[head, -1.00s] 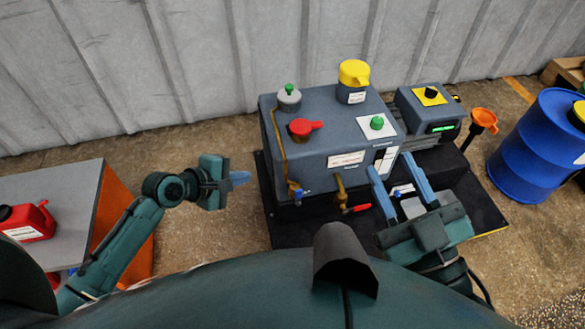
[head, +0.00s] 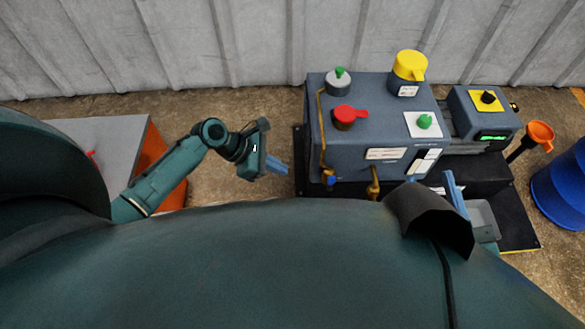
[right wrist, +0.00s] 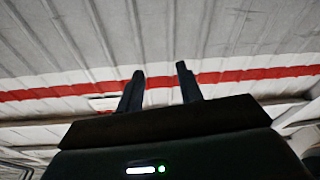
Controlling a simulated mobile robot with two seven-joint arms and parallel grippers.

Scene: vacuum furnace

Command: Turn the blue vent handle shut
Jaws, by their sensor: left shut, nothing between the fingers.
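The blue vent handle (head: 330,180) is small and sits at the lower left front corner of the grey furnace unit (head: 385,105), at the bottom of a brass pipe (head: 322,125). Its exact angle is too small to tell. My left gripper (head: 284,170) is shut and empty, to the left of the handle and apart from it. My right gripper is mostly hidden behind my own body in the head view, where a blue finger (head: 453,190) shows in front of the unit. In the right wrist view the right gripper (right wrist: 157,76) has its fingers apart with nothing between them.
A red-handled cap (head: 347,115), a yellow cap (head: 409,68) and green knobs top the unit. A control box (head: 485,115), orange funnel (head: 540,134) and blue drum (head: 562,185) stand at right. A grey-topped table (head: 105,130) is at left. My body hides the foreground.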

